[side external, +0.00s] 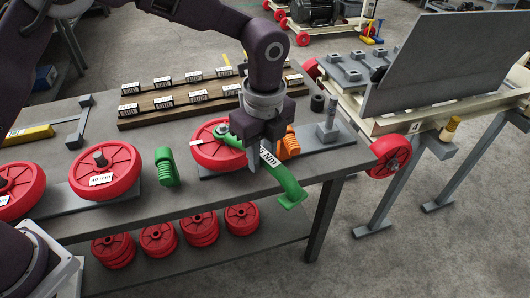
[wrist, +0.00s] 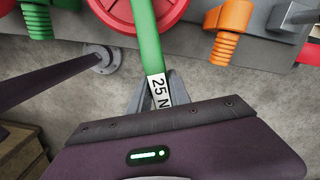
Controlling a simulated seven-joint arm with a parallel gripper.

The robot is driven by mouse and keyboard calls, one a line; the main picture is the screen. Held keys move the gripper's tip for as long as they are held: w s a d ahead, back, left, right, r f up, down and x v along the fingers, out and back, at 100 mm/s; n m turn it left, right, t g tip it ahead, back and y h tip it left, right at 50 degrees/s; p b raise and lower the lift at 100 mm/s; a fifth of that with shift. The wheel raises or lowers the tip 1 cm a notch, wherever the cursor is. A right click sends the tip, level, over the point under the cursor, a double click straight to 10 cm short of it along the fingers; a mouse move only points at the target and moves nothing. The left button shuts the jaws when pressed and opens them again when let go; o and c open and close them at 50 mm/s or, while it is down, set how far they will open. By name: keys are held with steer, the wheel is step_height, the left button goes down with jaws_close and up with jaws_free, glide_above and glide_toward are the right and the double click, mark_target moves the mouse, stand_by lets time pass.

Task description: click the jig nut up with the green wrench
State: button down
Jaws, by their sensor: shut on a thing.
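My gripper (side external: 250,165) is shut on the green wrench (side external: 290,190), which has a white label reading 25 N in the wrist view (wrist: 147,40). The wrench slants from lower right up to the hub of a red wheel (side external: 205,157) on a grey jig plate at the table's front edge. The jig nut (side external: 221,129) shows as a small grey part on that hub, beside the wrench's head. I cannot tell whether the head is seated around it. In the wrist view the wheel (wrist: 112,12) shows only partly, and the wrench's head is out of frame.
An orange threaded piece (side external: 289,142) stands close right of the wrench, and a green one (side external: 166,167) left of the wheel. A grey post (side external: 330,118) stands on the plate's right end. More red wheels (side external: 106,171) lie left. A labelled wooden rack (side external: 190,112) lies behind.

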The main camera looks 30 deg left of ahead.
steer(key=shift+s+a+m, duration=0.3)
steer(key=shift+s+m, duration=0.3)
steer(key=shift+s+a+m, duration=0.7)
steer(key=shift+s+m, duration=0.2)
steer(key=shift+s, duration=0.1)
steer(key=shift+s+a+m, duration=0.8)
steer(key=shift+s+m, duration=0.05)
steer(key=shift+m, duration=0.15)
steer(key=shift+s+a+m, duration=0.7)
steer(key=shift+a+m, duration=0.2)
steer(key=shift+a, duration=0.15)
